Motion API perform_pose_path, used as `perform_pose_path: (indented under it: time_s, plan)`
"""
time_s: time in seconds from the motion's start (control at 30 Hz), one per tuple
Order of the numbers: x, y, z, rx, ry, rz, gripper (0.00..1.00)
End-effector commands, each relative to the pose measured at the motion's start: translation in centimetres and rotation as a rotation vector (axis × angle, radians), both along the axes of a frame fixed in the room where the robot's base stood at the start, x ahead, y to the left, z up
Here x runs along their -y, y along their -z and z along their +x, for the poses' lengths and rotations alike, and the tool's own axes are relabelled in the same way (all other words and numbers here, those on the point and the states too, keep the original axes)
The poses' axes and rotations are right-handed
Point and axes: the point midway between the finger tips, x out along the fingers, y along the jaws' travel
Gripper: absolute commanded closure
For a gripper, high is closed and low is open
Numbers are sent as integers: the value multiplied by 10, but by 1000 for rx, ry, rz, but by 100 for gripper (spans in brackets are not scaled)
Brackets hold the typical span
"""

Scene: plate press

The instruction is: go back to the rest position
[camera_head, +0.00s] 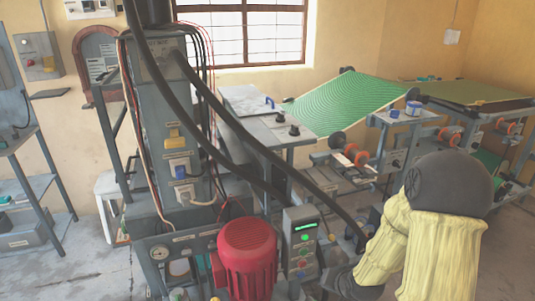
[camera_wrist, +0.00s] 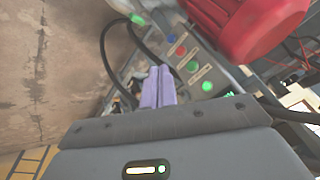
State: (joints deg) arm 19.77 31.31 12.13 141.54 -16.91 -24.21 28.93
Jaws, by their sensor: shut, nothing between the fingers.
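My gripper (camera_wrist: 158,88) shows in the wrist view with its two pale purple fingers pressed together and nothing between them. It points toward a grey control box (camera_wrist: 180,55) with coloured buttons; I cannot tell how far apart they are. In the head view my arm, in a cream ribbed cover, fills the lower right, and the gripper itself cannot be made out there. The control box (camera_head: 301,243) stands in the lower middle with a lit green display.
A red motor (camera_head: 247,258) stands left of the control box, and also shows in the wrist view (camera_wrist: 250,22). A tall grey press column (camera_head: 165,120) with thick black hoses stands at left. A bench with a green belt (camera_head: 345,103) is behind.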

Motion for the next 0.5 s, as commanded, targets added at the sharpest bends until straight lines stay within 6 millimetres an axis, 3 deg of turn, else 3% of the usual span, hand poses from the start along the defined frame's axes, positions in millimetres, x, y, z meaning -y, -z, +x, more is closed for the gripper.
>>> perform_pose_path:
  time_s: [0.3,0.5]
  plan:
    - [-7,-63,-59,-168,-181,-237,100]
    - [-16,-89,-95,-246,-268,-279,100]
